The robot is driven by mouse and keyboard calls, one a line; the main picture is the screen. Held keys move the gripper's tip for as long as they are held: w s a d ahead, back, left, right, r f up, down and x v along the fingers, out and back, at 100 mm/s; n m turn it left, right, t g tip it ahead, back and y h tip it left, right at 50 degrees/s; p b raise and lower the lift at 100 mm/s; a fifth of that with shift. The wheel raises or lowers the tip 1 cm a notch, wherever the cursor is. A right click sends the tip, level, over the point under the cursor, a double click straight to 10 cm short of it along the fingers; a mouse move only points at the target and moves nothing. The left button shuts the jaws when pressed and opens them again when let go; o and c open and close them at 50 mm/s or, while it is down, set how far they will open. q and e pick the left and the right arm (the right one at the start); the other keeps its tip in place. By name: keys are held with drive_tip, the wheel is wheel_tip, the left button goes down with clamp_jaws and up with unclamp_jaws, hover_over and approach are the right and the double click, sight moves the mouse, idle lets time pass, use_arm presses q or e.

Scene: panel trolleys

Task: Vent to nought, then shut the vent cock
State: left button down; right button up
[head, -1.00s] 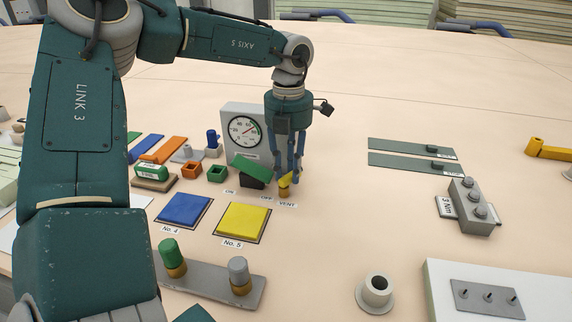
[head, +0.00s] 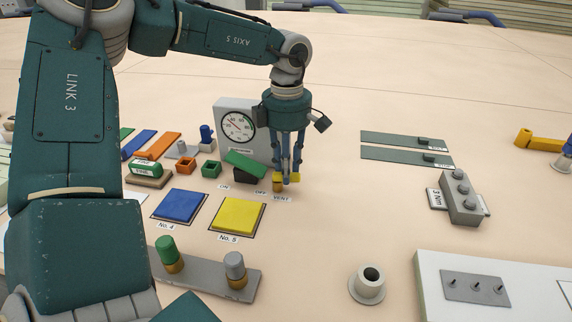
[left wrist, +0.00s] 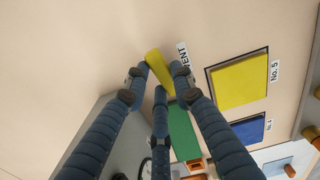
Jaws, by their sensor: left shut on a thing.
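The vent cock's yellow handle (head: 278,177) sits by the VENT label (head: 282,198), on a brass-coloured base. My left gripper (head: 287,180) points down with its fingers shut around this handle, partly hiding it. In the left wrist view, the yellow handle (left wrist: 159,67) lies between the fingertips (left wrist: 160,80). The round pressure gauge (head: 238,126) stands behind and left on a grey box. Its needle seems to point to the upper left, but the exact reading is too small to tell. My right gripper is not in view.
A green lever (head: 245,164) on a black body stands close left of the gripper, near the ON and OFF labels. Blue (head: 180,206) and yellow (head: 238,215) pads lie in front. The table between is clear.

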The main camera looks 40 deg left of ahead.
use_arm(q)
drive_tip(key=shift+s+d+m, duration=0.1)
drive_tip(key=shift+m, duration=0.8)
drive_tip(key=c, duration=1.7)
unclamp_jaws()
wheel_tip(320, 180, up, 12)
drive_tip(key=shift+r, duration=0.1)
